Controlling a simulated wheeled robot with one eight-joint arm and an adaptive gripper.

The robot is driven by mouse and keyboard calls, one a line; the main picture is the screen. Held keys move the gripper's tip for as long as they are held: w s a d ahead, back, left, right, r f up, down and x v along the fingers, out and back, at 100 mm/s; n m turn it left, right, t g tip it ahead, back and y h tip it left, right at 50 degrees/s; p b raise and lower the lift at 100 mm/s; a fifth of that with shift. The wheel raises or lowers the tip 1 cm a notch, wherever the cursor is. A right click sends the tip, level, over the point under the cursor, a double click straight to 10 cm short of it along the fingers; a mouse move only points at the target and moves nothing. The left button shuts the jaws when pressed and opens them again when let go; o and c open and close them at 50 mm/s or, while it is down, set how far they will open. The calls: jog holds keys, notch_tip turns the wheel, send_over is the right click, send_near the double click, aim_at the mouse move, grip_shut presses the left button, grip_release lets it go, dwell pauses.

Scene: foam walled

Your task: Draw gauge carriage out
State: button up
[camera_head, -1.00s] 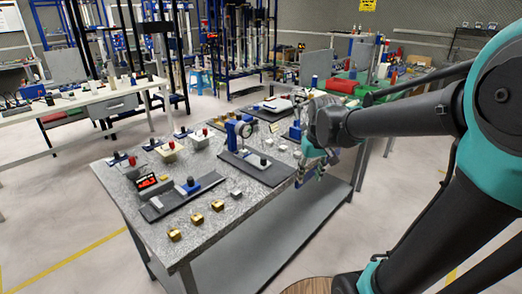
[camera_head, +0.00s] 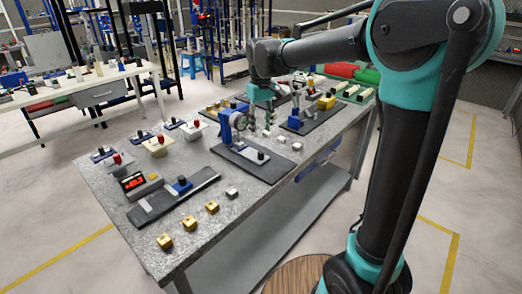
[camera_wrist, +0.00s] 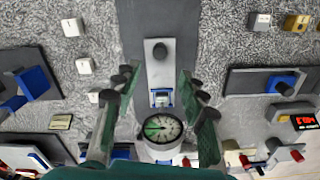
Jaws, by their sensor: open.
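A blue dial gauge (camera_head: 238,125) stands on a dark plate in the middle of the grey table. A light slide block with a black knob (camera_head: 262,155) sits in front of it on the same plate. I cannot tell for certain which part is the gauge carriage. My gripper (camera_head: 268,122) hangs over the table, close to the gauge in the head view. In the wrist view the open, empty gripper (camera_wrist: 158,85) points down, with the round dial (camera_wrist: 161,128) between its fingers. The knobbed slide (camera_wrist: 160,52) lies beyond the fingertips.
A blue carriage with a black knob (camera_head: 182,184) sits on a dark rail beside a red-lit display (camera_head: 132,181). Several brass blocks (camera_head: 212,207) line the front edge. Another dark plate with a yellow block (camera_head: 326,102) lies to the right. White cubes (camera_wrist: 84,66) stand left of the slide.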

aim_at(261, 152)
notch_tip(261, 152, down, 10)
jog(key=shift+r, duration=0.1)
dwell(0.4)
grip_shut()
